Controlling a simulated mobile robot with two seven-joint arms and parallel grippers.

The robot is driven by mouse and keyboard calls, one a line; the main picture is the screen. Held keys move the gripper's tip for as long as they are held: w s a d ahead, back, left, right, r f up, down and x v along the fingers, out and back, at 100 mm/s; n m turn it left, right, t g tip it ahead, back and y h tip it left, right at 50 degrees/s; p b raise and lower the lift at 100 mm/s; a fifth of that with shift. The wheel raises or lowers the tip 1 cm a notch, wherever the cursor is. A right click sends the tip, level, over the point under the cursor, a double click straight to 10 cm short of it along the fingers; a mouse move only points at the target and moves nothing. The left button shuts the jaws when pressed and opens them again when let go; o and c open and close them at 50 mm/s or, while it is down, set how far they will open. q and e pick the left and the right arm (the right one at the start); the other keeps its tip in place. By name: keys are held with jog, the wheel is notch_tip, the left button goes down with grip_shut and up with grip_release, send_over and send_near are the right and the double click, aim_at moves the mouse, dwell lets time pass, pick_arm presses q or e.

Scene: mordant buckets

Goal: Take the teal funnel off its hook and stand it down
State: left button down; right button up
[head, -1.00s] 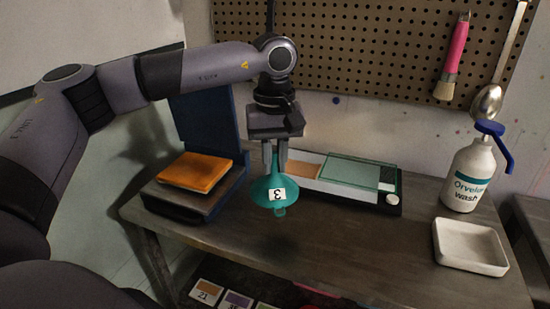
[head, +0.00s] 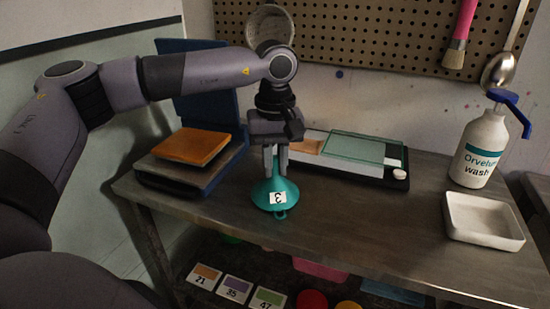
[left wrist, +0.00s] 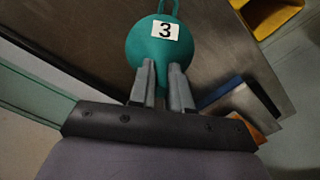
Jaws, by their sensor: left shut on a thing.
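The teal funnel (head: 266,192) is off the pegboard, in my left gripper (head: 275,167). It hangs upright with its narrow spout up between the fingers and its wide mouth down. A white label with a 3 and a small loop show on its near side. It is over the front middle of the workbench (head: 350,215); I cannot tell whether its rim touches the top. In the left wrist view the funnel (left wrist: 150,52) sits at the fingertips (left wrist: 162,80), which are shut on its spout. I see no right gripper.
Behind the funnel is a flat device with a glass plate (head: 355,148). To the left is an orange block (head: 192,146) on a blue-backed press. A wash bottle (head: 480,150) and a white tray (head: 483,222) stand at right. The bench between funnel and tray is clear.

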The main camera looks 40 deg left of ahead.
pick_arm(q)
jog(key=shift+f, duration=0.15)
jog(key=c, duration=1)
grip_release()
notch_tip(320, 180, up, 7)
jog(key=shift+r, duration=0.1)
